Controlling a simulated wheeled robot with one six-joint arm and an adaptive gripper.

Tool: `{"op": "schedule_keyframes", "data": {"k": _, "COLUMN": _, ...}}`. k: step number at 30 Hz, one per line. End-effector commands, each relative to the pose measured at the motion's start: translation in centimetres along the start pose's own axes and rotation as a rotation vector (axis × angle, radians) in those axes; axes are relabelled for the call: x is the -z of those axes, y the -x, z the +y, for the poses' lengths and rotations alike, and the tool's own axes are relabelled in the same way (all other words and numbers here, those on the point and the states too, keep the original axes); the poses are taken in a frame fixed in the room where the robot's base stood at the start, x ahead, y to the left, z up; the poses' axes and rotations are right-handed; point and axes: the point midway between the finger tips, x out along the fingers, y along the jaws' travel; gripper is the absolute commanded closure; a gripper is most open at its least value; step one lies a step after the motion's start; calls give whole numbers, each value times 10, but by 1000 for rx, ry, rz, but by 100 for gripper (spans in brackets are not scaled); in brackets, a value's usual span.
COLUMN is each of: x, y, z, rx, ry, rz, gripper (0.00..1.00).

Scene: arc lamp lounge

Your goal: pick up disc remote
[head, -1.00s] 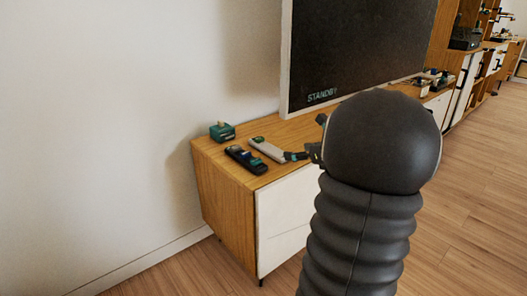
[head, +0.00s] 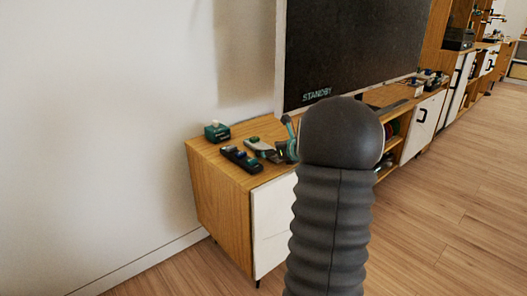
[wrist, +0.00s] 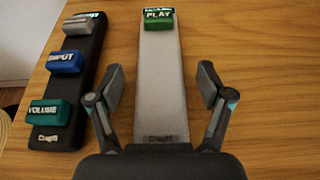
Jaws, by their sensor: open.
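A pale grey remote with a green PLAY button, likely the disc remote, lies on the wooden cabinet (head: 215,169). It shows in the wrist view (wrist: 160,85) and the head view (head: 257,144). My gripper (wrist: 160,78) is open, its two fingers apart on either side of the grey remote's body, seen from above. I cannot tell how high the fingers are. The near end of the remote is partly hidden by my gripper's body. In the head view my gripper (head: 281,152) is small, at the remote's right end, partly behind my arm.
A black remote (wrist: 75,85) with grey, blue INPUT and teal VOLUME buttons lies close to the left of the grey one. A green box (head: 217,132) stands behind them. A screen reading STANDBY (head: 350,45) rises at the back. The wood right of the grey remote is clear.

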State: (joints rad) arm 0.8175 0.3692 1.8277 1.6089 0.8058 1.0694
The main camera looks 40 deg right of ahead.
Motion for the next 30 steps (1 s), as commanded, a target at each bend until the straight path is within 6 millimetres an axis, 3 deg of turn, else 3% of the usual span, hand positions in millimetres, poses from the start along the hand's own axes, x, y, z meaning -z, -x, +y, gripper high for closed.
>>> {"op": "schedule_keyframes", "data": {"k": 8, "x": 0, "y": -8, "z": 0, "rx": 0, "ry": 0, "rz": 0, "gripper": 21}}
{"op": "schedule_keyframes", "data": {"k": 11, "x": 0, "y": -8, "z": 0, "rx": 0, "ry": 0, "rz": 0, "gripper": 41}}
{"op": "schedule_keyframes", "data": {"k": 17, "x": 0, "y": -8, "z": 0, "rx": 0, "ry": 0, "rz": 0, "gripper": 90}}
{"op": "schedule_keyframes", "data": {"k": 25, "x": -2, "y": -7, "z": 0, "rx": 0, "ry": 1, "rz": -1, "gripper": 90}}
{"op": "schedule_keyframes", "data": {"k": 30, "x": -21, "y": 1, "z": 0, "rx": 1, "ry": 4, "rz": -3, "gripper": 90}}
